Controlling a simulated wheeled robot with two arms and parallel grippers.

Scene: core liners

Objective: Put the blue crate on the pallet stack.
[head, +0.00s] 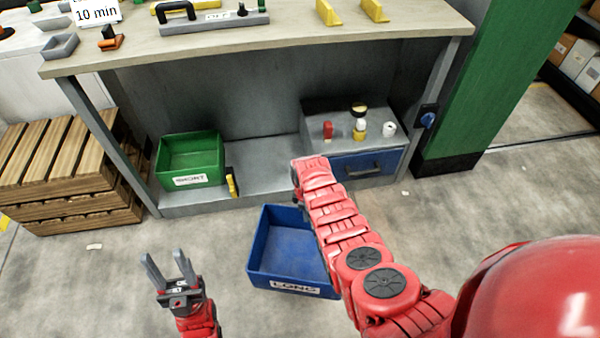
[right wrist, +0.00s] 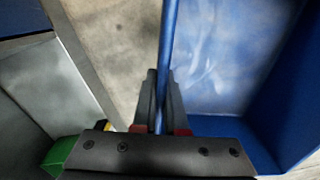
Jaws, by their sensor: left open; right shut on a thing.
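The blue crate (head: 290,243), labelled LONG, is in front of the workbench, empty and open at the top. I cannot tell whether it touches the floor. My right arm passes over its right side and hides part of it. In the right wrist view, my right gripper (right wrist: 162,95) is shut on the thin wall of the blue crate (right wrist: 218,60). In the head view that gripper's fingers are hidden. My left gripper (head: 163,257) is open and empty, left of the crate and apart from it. The wooden pallet stack (head: 50,155) stands at the far left beside the workbench.
A green crate (head: 190,160) labelled SHORT sits on the bench's lower shelf (head: 262,178). A blue-fronted drawer unit (head: 365,165) with small items on top is right of it. The workbench top (head: 300,35) overhangs. Floor between pallets and blue crate is mostly clear.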

